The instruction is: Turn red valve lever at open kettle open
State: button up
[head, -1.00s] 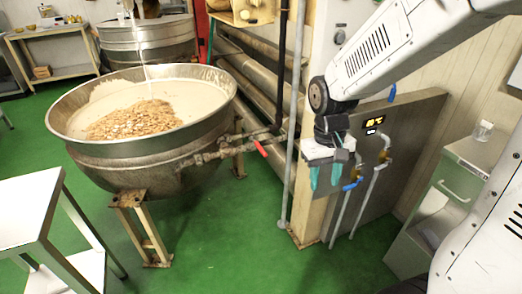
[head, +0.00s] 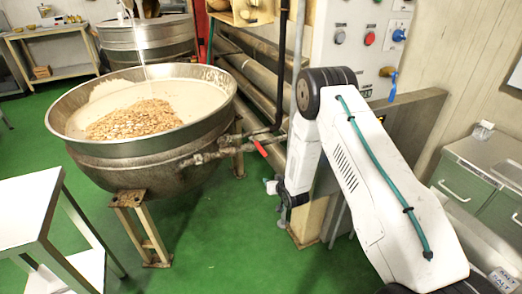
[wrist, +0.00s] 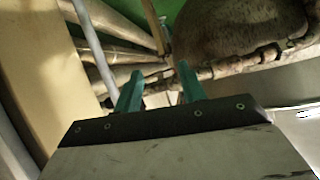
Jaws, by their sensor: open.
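The open kettle (head: 115,150) stands at the left in the head view, a wide steel bowl of pale mass with a mound of nuts. The red valve lever (head: 260,148) sticks out at the right end of its rusty side pipe (head: 205,157). My gripper (head: 272,187) is low, just right of and below the lever, partly hidden by my wrist. In the wrist view, my gripper's two green fingers (wrist: 159,75) are apart with nothing seen held. The kettle's dark underside (wrist: 220,35) and the pipe (wrist: 235,67) lie beyond them. I cannot make out the red lever there.
A grey upright pipe (head: 298,40) and a beige post (head: 305,222) stand close to my arm. A control panel (head: 362,40) with knobs is at upper right. A white table (head: 30,208) is at left front. Green floor (head: 215,230) is free below the kettle.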

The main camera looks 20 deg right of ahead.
aim_at(265, 154)
jog(key=w+r+t, duration=0.1)
jog(key=r, duration=0.2)
jog(key=w+r+t, duration=0.1)
jog(key=r+t, duration=0.1)
jog(key=r, duration=0.1)
jog(key=w+a+r+t+y, duration=0.1)
jog(key=r+t, duration=0.1)
jog(key=r, duration=0.1)
jog(key=shift+w, duration=0.4)
jog(key=shift+w+r, duration=0.15)
jog(key=shift+w, duration=0.05)
jog(key=w, duration=0.4)
jog(key=w+a, duration=0.1)
jog(key=w, duration=0.2)
jog(key=shift+w, duration=0.1)
grip_shut()
jog(key=shift+a, duration=0.15)
